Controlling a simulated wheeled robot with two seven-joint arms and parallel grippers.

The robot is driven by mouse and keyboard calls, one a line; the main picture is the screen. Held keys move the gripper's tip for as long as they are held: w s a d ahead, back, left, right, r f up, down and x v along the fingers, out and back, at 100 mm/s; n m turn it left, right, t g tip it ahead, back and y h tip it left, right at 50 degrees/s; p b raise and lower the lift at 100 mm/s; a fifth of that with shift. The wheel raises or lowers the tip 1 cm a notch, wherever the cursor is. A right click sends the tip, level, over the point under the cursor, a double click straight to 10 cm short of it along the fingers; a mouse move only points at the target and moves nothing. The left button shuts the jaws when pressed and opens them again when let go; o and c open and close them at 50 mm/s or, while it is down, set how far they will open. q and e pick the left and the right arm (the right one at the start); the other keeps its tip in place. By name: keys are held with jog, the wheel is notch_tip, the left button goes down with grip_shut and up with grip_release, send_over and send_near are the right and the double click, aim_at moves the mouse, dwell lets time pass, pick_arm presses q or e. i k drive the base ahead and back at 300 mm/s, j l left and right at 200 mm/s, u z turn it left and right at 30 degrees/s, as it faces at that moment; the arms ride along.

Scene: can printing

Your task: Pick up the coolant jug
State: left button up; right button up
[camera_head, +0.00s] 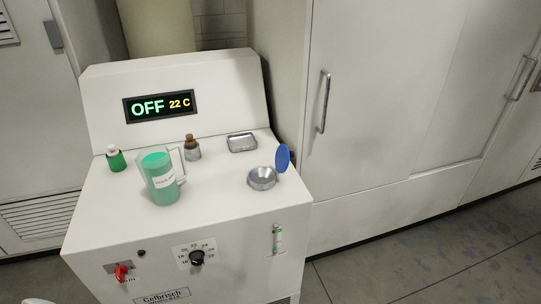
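The coolant jug (161,182) stands upright on the top of a white machine, left of the middle. It is green and see-through, with a pale label on its front and a clear handle on its right side.
The machine (220,205) has a display reading OFF 22 C. Near the jug are a small green bottle (115,159), a grey container with a brown top (192,149), a metal tray (242,143), and a metal funnel-like opening (261,178) beside a blue lid (282,158). A red switch (122,273) and black dial (197,258) are in front.

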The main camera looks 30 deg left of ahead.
aim_at(154, 163)
jog(key=i+l+u, duration=0.1)
jog(key=u, duration=0.35)
jog(key=l+u, duration=0.2)
jog(key=u, duration=0.25)
jog(key=i+l+u, duration=0.1)
jog(key=u, duration=0.35)
jog(key=l+u, duration=0.3)
jog(key=u, duration=0.15)
jog(key=l+u, duration=0.15)
jog(key=l, duration=0.3)
jog(key=k+l+u, duration=0.1)
jog(key=l, duration=0.35)
jog(key=l+u, duration=0.15)
jog(key=l, duration=0.35)
jog(key=k+l+u, duration=0.15)
jog(key=l, duration=0.25)
jog(key=k+l+u, duration=0.15)
jog(key=l, duration=0.3)
jog(key=k+l, duration=0.1)
jog(key=l, duration=0.35)
